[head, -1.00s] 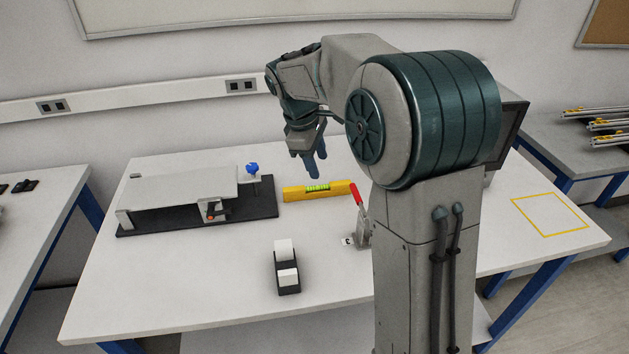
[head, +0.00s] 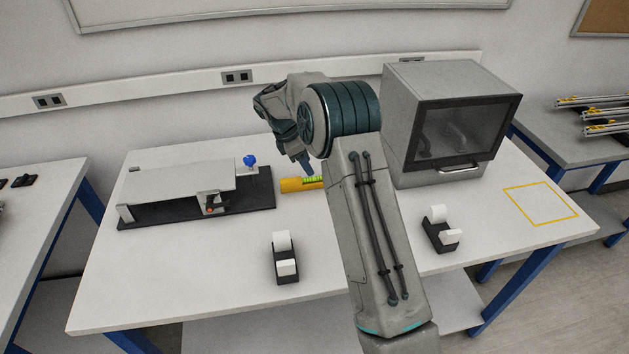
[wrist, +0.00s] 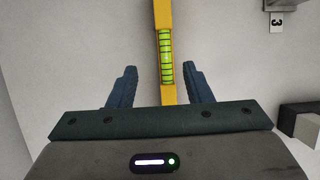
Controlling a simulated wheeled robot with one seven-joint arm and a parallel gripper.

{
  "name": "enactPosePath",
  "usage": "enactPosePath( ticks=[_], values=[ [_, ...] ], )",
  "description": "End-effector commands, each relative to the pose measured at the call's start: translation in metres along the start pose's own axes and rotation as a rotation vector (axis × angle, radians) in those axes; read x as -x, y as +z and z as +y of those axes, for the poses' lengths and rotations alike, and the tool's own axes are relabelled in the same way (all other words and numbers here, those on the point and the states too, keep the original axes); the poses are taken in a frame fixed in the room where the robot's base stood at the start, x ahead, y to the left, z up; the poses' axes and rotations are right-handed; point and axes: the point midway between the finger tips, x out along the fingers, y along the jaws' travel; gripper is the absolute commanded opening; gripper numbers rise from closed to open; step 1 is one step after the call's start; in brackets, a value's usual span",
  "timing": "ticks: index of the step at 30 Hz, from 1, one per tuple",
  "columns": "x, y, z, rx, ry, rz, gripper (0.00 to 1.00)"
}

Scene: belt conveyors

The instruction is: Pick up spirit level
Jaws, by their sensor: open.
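The spirit level is a yellow bar (head: 292,185) with a green vial, lying on the white table in the head view. My arm hides its right part there. In the wrist view the spirit level (wrist: 166,90) runs up the picture between the two blue fingers of my gripper (wrist: 158,85). The fingers are open, one on each side of the bar, with a gap to it on both sides. In the head view my gripper (head: 308,170) is at the level, with its fingertips partly hidden. I cannot tell the exact height of the fingers over the table.
A conveyor fixture (head: 185,185) with a blue knob stands left of the level. Two black tape dispensers (head: 287,278) (head: 436,240) stand in front. A grey box oven (head: 445,120) stands at the right back. A yellow outlined square (head: 540,205) on the right is empty.

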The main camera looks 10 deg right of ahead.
Motion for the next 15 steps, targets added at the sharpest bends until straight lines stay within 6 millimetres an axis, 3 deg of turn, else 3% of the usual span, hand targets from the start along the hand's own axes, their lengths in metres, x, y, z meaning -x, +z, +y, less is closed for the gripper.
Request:
enactPosePath(
  ticks=[8, 15],
  values=[
    [-0.021, 0.000, -0.003, 0.001, -0.002, -0.001, 0.45],
    [-0.057, -0.002, -0.008, 0.000, -0.003, 0.000, 0.45]
  ],
)
